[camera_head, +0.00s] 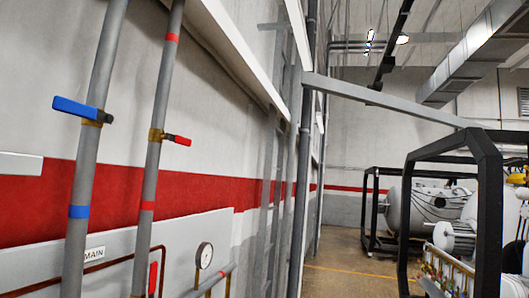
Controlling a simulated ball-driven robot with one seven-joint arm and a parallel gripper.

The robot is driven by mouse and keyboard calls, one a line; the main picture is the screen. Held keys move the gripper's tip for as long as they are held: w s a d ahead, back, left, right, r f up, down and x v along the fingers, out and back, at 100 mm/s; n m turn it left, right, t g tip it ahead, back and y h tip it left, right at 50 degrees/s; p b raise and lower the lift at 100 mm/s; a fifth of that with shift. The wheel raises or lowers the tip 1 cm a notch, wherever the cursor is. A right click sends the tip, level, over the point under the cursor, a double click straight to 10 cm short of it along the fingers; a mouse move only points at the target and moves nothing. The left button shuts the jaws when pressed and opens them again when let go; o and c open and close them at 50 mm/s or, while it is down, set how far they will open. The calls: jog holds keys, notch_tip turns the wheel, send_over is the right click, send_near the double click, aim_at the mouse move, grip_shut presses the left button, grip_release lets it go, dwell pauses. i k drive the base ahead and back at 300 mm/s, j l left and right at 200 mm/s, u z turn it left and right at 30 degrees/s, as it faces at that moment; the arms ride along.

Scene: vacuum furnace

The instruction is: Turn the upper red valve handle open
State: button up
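The upper red valve handle (181,141) is short and sticks out to the right of a brass valve body (156,135). It lies crosswise to its grey vertical pipe (160,100), which has red bands above and below the valve. A lower red handle (153,278) hangs along the same pipe near the bottom edge. A blue handle (80,109) sits crosswise on the pipe to the left (93,150) and points left. My gripper is not in view, so its distance from the handles cannot be told.
A "MAIN" label (94,254) is between the pipes. A black frame (484,190) stands at right. Open floor (350,279) runs down the middle.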

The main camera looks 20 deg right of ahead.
aim_at(177, 139)
jog(key=z, duration=0.1)
jog(key=i+l+z, duration=0.15)
jog(key=i+l, duration=0.25)
jog(key=i+l+z, duration=0.15)
jog(key=i+l, duration=0.15)
jog(key=i, duration=0.3)
jog(key=i+l+z, duration=0.1)
jog(key=i+l, duration=0.2)
jog(key=i, duration=0.2)
